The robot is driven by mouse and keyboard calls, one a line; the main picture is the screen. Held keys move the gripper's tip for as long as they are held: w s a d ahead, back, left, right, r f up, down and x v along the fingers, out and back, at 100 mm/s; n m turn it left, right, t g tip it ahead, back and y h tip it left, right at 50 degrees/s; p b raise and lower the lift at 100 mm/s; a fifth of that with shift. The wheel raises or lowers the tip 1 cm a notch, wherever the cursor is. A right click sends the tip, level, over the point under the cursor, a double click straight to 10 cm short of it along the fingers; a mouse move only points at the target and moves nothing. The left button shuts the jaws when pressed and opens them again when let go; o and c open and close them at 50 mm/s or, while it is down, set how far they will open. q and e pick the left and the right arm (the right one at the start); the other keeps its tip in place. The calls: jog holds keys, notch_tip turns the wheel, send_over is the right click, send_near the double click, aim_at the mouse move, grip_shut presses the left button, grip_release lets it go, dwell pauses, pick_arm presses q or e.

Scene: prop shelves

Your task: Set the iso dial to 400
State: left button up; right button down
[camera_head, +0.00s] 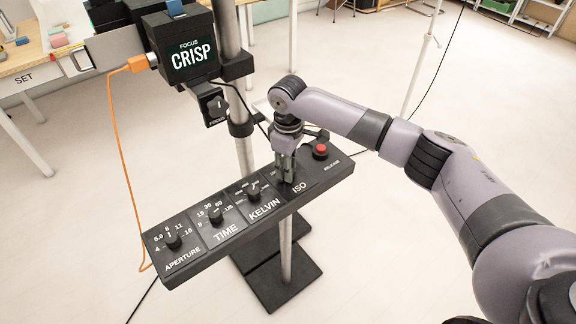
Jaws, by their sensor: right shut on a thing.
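A black control panel (196,264) on a stand carries several dials in a row. The ISO section (299,189) is toward its right end, and its dial and scale are hidden behind my right gripper. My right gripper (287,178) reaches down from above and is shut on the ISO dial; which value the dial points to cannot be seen. The Kelvin dial (254,193), Time dial (215,216) and Aperture dial (172,241) are in a row to the left. My left gripper is not in view.
A red release button (320,151) sits just right of the ISO section. A camera rig with a screen reading "FOCUS CRISP" (192,56) stands on a pole behind the panel. An orange cable (117,130) hangs at the left. Open floor lies around.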

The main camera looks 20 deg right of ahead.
jog(key=shift+r+m+p, duration=0.2)
jog(key=shift+m+p, duration=0.2)
jog(key=shift+p, duration=0.45)
jog(key=m+p, duration=0.9)
jog(key=p, duration=0.3)
jog(key=m+p, duration=0.2)
jog(key=m, duration=0.1)
jog(key=shift+m+p, duration=0.3)
jog(key=shift+p, duration=0.05)
jog(key=shift+d+f+m+p, duration=0.1)
jog(key=shift+m+p, duration=0.65)
jog(key=shift+m, duration=0.45)
jog(key=c, duration=1.3)
grip_release()
